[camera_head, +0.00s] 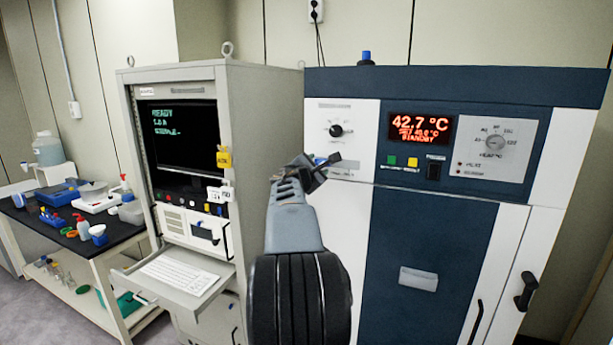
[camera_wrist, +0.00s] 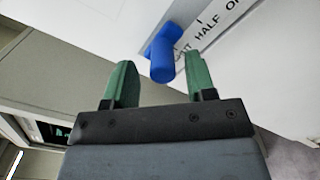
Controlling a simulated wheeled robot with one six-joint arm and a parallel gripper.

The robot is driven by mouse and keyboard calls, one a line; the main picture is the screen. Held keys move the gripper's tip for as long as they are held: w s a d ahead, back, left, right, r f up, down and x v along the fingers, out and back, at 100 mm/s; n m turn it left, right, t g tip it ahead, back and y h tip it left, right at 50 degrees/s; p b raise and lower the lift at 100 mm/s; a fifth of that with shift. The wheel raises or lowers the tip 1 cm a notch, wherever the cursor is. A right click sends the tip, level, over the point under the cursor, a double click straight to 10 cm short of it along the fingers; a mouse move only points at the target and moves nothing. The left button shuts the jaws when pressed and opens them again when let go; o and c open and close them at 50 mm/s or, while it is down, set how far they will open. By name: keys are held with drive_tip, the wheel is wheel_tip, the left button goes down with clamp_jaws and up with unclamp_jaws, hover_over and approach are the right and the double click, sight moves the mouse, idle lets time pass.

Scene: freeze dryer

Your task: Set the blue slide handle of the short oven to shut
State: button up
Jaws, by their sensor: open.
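The blue slide handle (camera_wrist: 163,62) shows in the wrist view as a short blue peg standing out from the white oven panel. It sits at the left end of a label strip (camera_wrist: 217,27) on which "HALF" and part of another word can be read. My gripper (camera_wrist: 162,82) is open, with one green finger on each side of the handle. I cannot tell whether the fingers touch it. In the head view my gripper (camera_head: 322,170) is at the oven's (camera_head: 430,240) white upper left panel and hides most of the handle; a bit of blue shows beside it.
The oven front has a red display reading 42.7 °C, a black knob (camera_head: 336,131) above my gripper and a dial panel (camera_head: 490,146) at right. A grey cabinet (camera_head: 262,130) with a screen and pulled-out keyboard tray (camera_head: 180,270) stands close at left. A cluttered bench (camera_head: 70,240) is farther left.

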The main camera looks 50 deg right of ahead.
drive_tip(key=b+v, duration=0.3)
drive_tip(key=v, duration=0.9)
drive_tip(key=shift+a, duration=0.4)
drive_tip(key=shift+m, duration=0.3)
drive_tip(key=s+a+f+m+g+y, duration=0.1)
drive_tip(key=a+f+m+y, duration=0.4)
drive_tip(key=f, duration=0.5)
drive_tip(key=s+a+f+m+y, duration=0.1)
drive_tip(key=a+f+m+y, duration=0.4)
drive_tip(key=f, duration=0.4)
drive_tip(key=s+a+f+y, duration=0.1)
drive_tip(key=a+f+y, duration=0.1)
drive_tip(key=a, duration=0.7)
drive_tip(key=a+f+y, duration=0.3)
drive_tip(key=a+f, duration=0.1)
drive_tip(key=a, duration=0.4)
drive_tip(key=s+a+f+m+t+y, duration=0.1)
drive_tip(key=a+f+y, duration=0.1)
drive_tip(key=a, duration=0.7)
drive_tip(key=shift+s+a+f+y, duration=0.3)
drive_tip(key=shift+s+a+f, duration=0.05)
drive_tip(key=shift+f, duration=0.35)
drive_tip(key=shift+c, duration=0.8)
drive_tip(key=shift+d, duration=0.15)
